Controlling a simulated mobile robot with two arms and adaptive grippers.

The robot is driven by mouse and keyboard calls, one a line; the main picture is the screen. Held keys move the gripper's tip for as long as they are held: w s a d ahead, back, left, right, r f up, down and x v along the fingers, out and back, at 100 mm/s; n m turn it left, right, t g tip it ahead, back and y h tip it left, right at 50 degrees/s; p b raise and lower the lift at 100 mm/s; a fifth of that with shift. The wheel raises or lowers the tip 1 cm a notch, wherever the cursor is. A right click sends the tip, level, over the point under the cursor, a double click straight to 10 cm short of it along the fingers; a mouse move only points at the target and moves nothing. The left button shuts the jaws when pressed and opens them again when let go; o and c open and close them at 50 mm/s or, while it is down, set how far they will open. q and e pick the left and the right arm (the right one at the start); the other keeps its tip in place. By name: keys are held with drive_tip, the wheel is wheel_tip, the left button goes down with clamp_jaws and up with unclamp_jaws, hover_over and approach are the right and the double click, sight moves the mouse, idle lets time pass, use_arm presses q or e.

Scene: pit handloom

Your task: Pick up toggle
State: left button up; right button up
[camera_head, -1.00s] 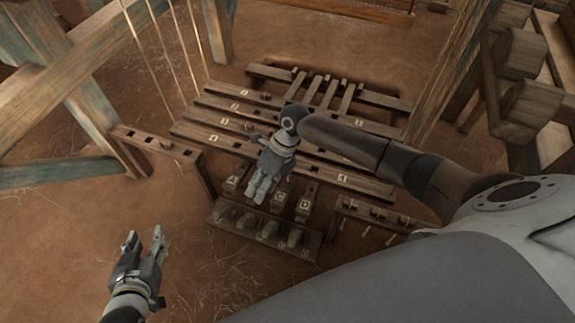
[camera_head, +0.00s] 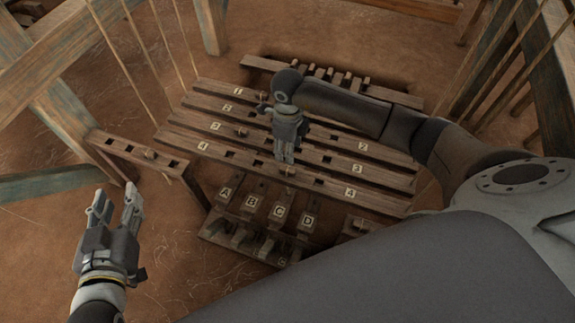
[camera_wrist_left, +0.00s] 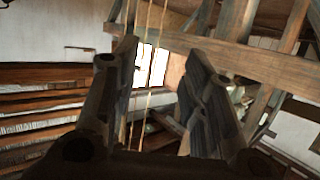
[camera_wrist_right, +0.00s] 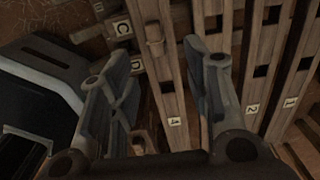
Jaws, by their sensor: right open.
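Small wooden pegs that look like toggles stand in the slotted bars. One toggle (camera_head: 290,172) stands in the front bar (camera_head: 325,184), just below my right gripper (camera_head: 285,160). In the right wrist view a toggle (camera_wrist_right: 155,38) shows beyond and between the open fingertips (camera_wrist_right: 158,55), apart from them as far as I can tell. My right gripper is open and empty. Another toggle (camera_head: 150,154) sits in the short stand (camera_head: 115,143) at left. My left gripper (camera_head: 118,204) is open and empty, well left of the bars; it also shows in its wrist view (camera_wrist_left: 160,60).
Lettered blocks (camera_head: 251,203) stand in front of the bars, above a low rack (camera_head: 240,250). Several numbered bars with square holes lie behind. Cords (camera_head: 140,55) hang at upper left, and wooden posts (camera_head: 60,90) stand at left. Open floor (camera_head: 40,230) lies at lower left.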

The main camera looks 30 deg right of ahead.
sight(288, 169)
wheel_tip(288, 169, down, 4)
drive_tip(key=shift+r+b, duration=0.1)
drive_tip(key=shift+b, duration=0.35)
drive_tip(key=shift+s+a+f, duration=0.1)
drive_tip(key=shift+f, duration=0.25)
wheel_tip(288, 169, down, 4)
drive_tip(key=shift+s+a+f+b, duration=0.15)
drive_tip(key=shift+f+b, duration=0.1)
drive_tip(key=shift+b, duration=0.8)
drive_tip(key=shift+f, duration=0.15)
use_arm(q)
wheel_tip(288, 169, up, 14)
drive_tip(key=d+t+h, duration=0.1)
drive_tip(key=t+h, duration=0.2)
drive_tip(key=t, duration=0.5)
drive_tip(key=shift+s+d+t, duration=0.4)
drive_tip(key=shift+s, duration=0.05)
drive_tip(key=shift+r, duration=0.1)
use_arm(e)
drive_tip(key=shift+c, duration=0.4)
drive_tip(key=c, duration=0.9)
